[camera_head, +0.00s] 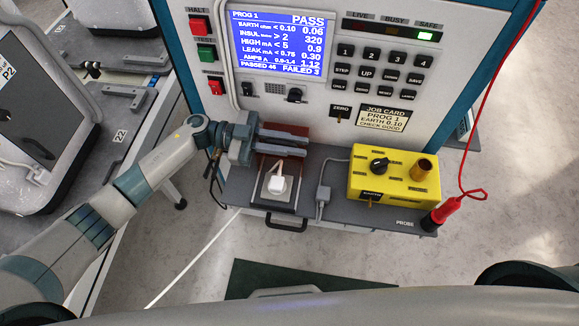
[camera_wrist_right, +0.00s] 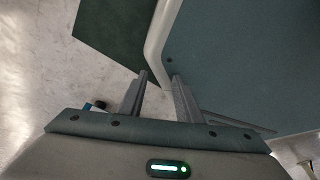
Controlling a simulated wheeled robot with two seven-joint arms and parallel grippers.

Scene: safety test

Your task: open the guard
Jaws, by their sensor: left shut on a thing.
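The guard (camera_head: 302,131) shows as a dark red-brown part at the back of the test bay, against the machine's front panel. It is mostly hidden by my left gripper (camera_head: 306,143). That gripper comes in from the left, its two fingers closed on the guard's edge. The exact grip is hard to see. In front of it, a white plug (camera_head: 277,184) sits in the bay, with nothing seen covering it. My right gripper (camera_wrist_right: 161,82) is in the right wrist view, its fingers apart with nothing between them.
A yellow box (camera_head: 394,181) with a black knob stands on the grey shelf, right of the bay. A red probe (camera_head: 446,210) on a red cable is at the shelf's right end. A black handle (camera_head: 286,226) is on the shelf's front. The screen (camera_head: 282,45) reads PASS.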

